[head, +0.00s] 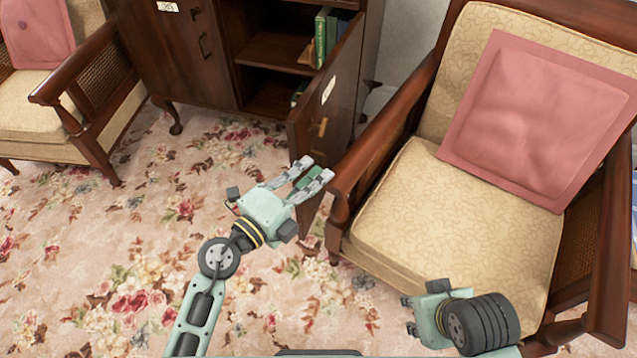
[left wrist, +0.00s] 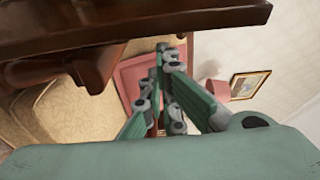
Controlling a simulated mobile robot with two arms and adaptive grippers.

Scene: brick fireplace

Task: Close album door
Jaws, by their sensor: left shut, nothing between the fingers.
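The album cabinet's right door (head: 340,92) stands open, swung out toward me. It has a white label and a brass handle (head: 319,127). My left gripper (head: 316,171) is shut and empty, with its fingertips close to the lower part of this door, below the handle; I cannot tell if they touch. In the left wrist view, its green fingers (left wrist: 168,85) point away below a dark wooden panel edge (left wrist: 130,22). My right gripper (head: 406,314) is low at the right, in front of the armchair, and its fingers are mostly hidden.
An armchair (head: 455,215) with a pink cushion (head: 540,115) stands close to the open door's right. Green books (head: 322,40) stand on the cabinet's shelf. Another armchair (head: 80,95) is at the far left. The flowered carpet (head: 120,235) is clear on the left.

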